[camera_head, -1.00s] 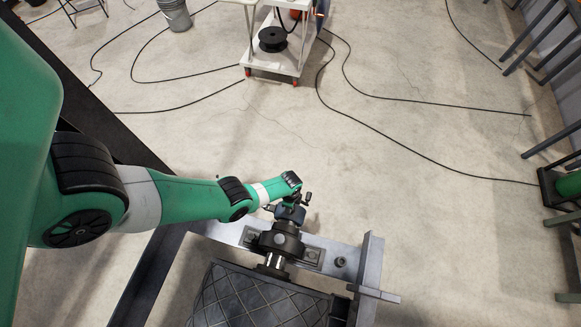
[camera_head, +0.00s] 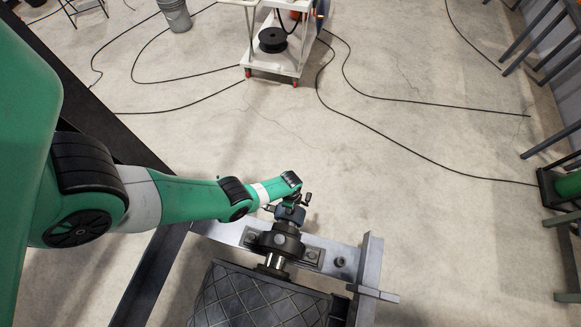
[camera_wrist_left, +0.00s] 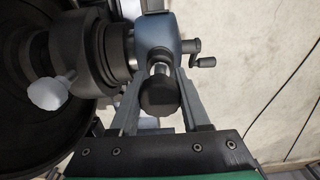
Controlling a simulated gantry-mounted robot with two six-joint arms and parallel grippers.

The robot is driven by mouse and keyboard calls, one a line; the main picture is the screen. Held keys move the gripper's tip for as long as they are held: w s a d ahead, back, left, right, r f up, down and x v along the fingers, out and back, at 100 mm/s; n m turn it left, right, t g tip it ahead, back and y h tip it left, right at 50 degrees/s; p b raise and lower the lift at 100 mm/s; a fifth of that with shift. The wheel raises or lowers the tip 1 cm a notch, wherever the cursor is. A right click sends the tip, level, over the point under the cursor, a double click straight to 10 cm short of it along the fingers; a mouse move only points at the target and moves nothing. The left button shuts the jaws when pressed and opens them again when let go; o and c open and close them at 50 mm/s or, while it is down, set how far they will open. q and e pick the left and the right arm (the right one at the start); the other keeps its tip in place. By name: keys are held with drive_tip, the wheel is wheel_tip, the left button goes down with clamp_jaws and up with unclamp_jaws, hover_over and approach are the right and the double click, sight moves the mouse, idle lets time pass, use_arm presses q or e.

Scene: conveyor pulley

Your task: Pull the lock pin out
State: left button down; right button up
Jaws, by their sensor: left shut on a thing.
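The lock pin shows in the left wrist view as a black knob (camera_wrist_left: 160,96) on a short bright shank, coming out of a blue-grey housing (camera_wrist_left: 158,34). My left gripper (camera_wrist_left: 162,105) has its two grey fingers on either side of the knob and is shut on it. Part of the shank is bare between knob and housing. In the head view my left gripper (camera_head: 288,200) is at the blue-grey housing at the shaft end, and the pin is hidden there. My right gripper is in neither view.
A dark bearing block (camera_head: 282,240) sits on a grey steel frame (camera_head: 225,232), beside a cross-hatched pulley drum (camera_head: 255,300). A small crank handle (camera_wrist_left: 205,61) sticks out beside the housing, close to the fingers. The floor beyond is open, with cables and a white cart (camera_head: 272,62).

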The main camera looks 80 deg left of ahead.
use_arm(q)
drive_tip(key=shift+r, duration=0.3)
drive_tip(key=shift+r+p, duration=5)
drive_tip(key=shift+p, duration=0.25)
